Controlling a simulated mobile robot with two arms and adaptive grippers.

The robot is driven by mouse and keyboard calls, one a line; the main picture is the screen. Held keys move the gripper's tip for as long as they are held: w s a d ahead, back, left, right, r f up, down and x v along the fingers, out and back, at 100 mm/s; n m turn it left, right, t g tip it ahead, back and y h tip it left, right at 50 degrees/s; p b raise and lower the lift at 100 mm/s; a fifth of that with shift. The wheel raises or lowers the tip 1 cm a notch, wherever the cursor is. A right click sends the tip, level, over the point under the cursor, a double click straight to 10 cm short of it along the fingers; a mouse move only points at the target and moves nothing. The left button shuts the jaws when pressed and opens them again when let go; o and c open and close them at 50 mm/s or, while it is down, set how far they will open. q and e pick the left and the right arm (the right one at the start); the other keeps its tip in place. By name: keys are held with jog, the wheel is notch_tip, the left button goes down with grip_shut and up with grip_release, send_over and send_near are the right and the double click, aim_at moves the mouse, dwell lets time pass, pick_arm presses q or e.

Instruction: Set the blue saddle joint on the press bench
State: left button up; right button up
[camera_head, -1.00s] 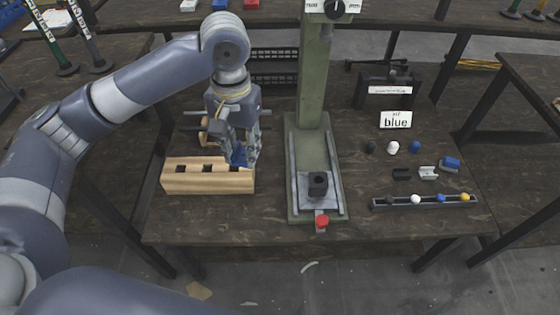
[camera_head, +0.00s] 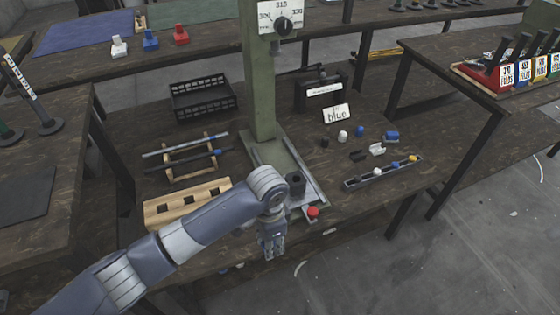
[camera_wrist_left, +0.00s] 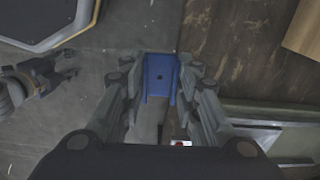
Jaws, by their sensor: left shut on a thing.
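My left gripper (camera_head: 272,250) hangs at the front edge of the press bench (camera_head: 350,213), in front of the press. In the left wrist view its fingers (camera_wrist_left: 160,82) are shut on a blue saddle joint (camera_wrist_left: 159,74), a channel-like piece with a small dark hole. The head view does not clearly show the held joint. The floor and the bench edge lie beneath it in the wrist view.
The green press column (camera_head: 260,90) stands behind my left arm, with a black block (camera_head: 296,184) and red button (camera_head: 313,211) at its base. A wooden block (camera_head: 222,184) with square holes, a rod rack (camera_head: 185,156) and a black crate (camera_head: 202,98) stand left.

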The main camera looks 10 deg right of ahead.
pick_arm(q)
jog(key=shift+s+d+f, duration=0.15)
jog(key=shift+d+f, duration=0.1)
jog(key=b, duration=0.2)
send_over(221, 241)
jog(key=shift+d+f, duration=0.1)
jog(key=shift+f, duration=2.35)
pick_arm(e)
jog(key=w+r, duration=0.4)
jog(key=r, duration=0.3)
jog(key=shift+w+a+t, duration=0.2)
jog(key=shift+a+t, duration=0.1)
jog(key=shift+a, duration=0.05)
pick_arm(q)
jog(key=shift+s+f, duration=0.1)
jog(key=o, duration=0.9)
jog(key=shift+r, duration=0.35)
jog(key=shift+r+p, duration=0.65)
jog(key=shift+r, duration=2.9)
pick_arm(e)
jog(key=s+f, duration=0.3)
jog(key=f, duration=0.2)
jog(key=shift+d+f, duration=0.2)
